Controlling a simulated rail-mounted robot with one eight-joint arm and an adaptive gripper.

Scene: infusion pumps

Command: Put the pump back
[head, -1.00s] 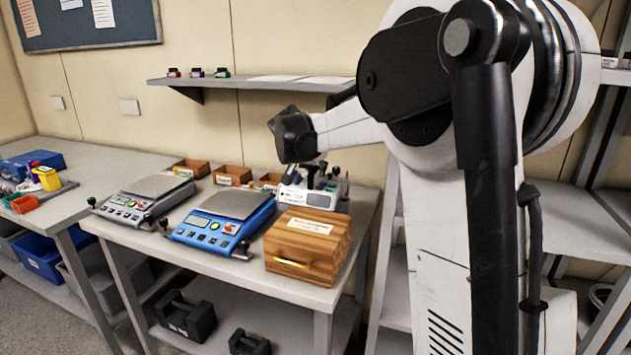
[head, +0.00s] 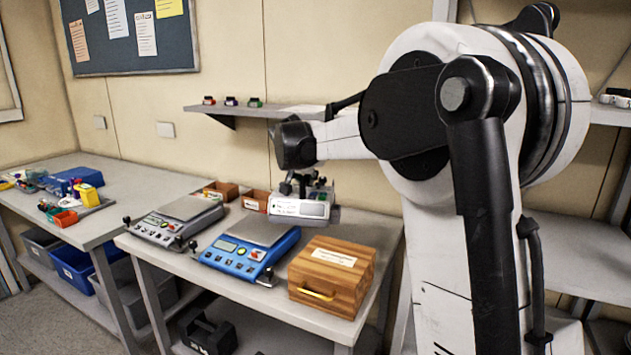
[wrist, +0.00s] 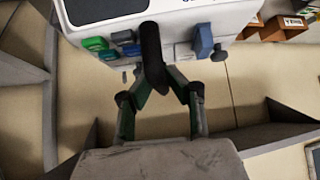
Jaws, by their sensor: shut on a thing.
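The pump (head: 299,208) is a small white box with a dark screen, above the back of the bench behind the wooden box in the head view. It appears raised off the bench top. In the wrist view the pump (wrist: 190,18) fills the top, with green and blue buttons, a blue knob and a black handle-like part. My gripper (head: 303,183) is above the pump in the head view. In the wrist view my gripper (wrist: 163,84) has its fingers closed around the black part. The fingertips' exact contact is partly hidden.
The bench holds a wooden box (head: 330,278), a blue scale-like device (head: 240,255), a grey one (head: 165,228) and small brown bins (head: 256,200). A wall shelf (head: 255,111) with small coloured items hangs behind. Another table (head: 130,175) stands left.

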